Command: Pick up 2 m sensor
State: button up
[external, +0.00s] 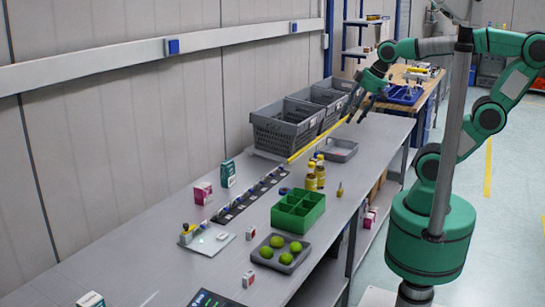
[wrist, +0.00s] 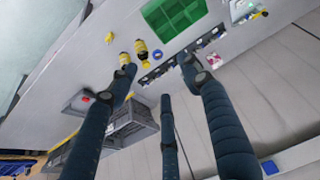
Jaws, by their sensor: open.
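I cannot tell for certain which thing is the 2 m sensor. A row of small devices sits on a dark strip (external: 233,211) along the back of the table; it also shows in the wrist view (wrist: 158,73). My gripper (external: 355,107) is above the far part of the table, beside the grey crates. In the wrist view my gripper (wrist: 158,72) has its dark fingers spread apart with nothing between them. The fingers cover part of the table and the strip.
Grey crates (external: 285,128) line the back. A grey tray (external: 340,150), yellow-capped bottles (external: 312,181), a green divided bin (external: 298,211) and a tray of green balls (external: 281,253) stand on the table. Small boxes (external: 228,173) stand left. The front edge is mostly clear.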

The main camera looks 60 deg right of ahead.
jog(key=w+a+n+g, duration=0.2)
jog(key=w+a+n, duration=0.2)
jog(key=w+a, duration=0.7)
jog(key=n+g, duration=0.3)
jog(key=n, duration=0.9)
send_over(247, 273)
notch_tip(247, 273, down, 28)
jog(key=shift+d, duration=0.1)
jog(key=shift+f+b, duration=0.35)
jog(key=shift+f, duration=4)
jog(key=shift+f, duration=0.1)
